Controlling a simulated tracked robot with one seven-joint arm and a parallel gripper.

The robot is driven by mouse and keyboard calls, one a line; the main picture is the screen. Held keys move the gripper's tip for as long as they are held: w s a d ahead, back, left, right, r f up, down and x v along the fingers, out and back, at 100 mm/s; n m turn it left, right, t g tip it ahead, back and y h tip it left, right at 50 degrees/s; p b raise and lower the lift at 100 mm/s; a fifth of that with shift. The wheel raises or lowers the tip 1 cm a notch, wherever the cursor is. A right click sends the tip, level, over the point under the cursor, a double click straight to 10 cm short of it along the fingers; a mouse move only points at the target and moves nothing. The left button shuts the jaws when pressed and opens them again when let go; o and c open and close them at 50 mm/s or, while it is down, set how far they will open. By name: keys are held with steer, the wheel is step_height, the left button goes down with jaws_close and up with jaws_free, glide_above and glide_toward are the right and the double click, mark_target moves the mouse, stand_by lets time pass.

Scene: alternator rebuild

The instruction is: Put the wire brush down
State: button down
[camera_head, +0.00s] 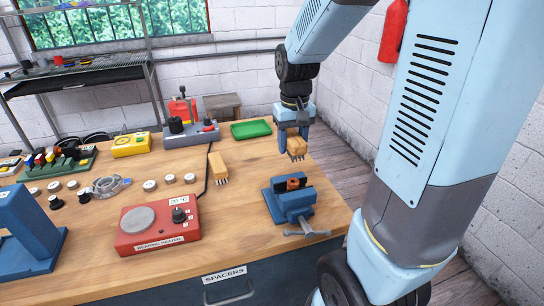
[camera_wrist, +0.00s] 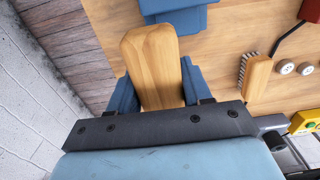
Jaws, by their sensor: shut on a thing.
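My gripper (camera_head: 293,136) is shut on a wire brush (camera_head: 297,148) with a wooden block handle. It holds the brush in the air near the table's right edge, behind the blue vise. In the head view its bristles point down. In the wrist view the wooden back of the held brush (camera_wrist: 152,62) shows between the blue fingers; its bristles are hidden there. A second similar brush (camera_head: 217,164) lies on the table (camera_head: 245,205) left of my gripper, and also shows in the wrist view (camera_wrist: 257,78).
The blue vise (camera_head: 291,203) holds a small orange-brown part. A green tray (camera_head: 251,129) lies at the back, left of my gripper. A red bearing heater (camera_head: 160,226) stands front left. Bare wood shows between the second brush and the vise.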

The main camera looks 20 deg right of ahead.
steer(key=w+f, duration=0.4)
steer(key=w, duration=0.4)
glide_above(274, 163)
steer(key=s, duration=0.1)
step_height(274, 163, down, 4)
steer(key=shift+w+f, duration=0.5)
steer(key=shift+f, duration=1.7)
steer(key=shift+f, duration=0.1)
steer(key=shift+c, duration=2.4)
jaws_free()
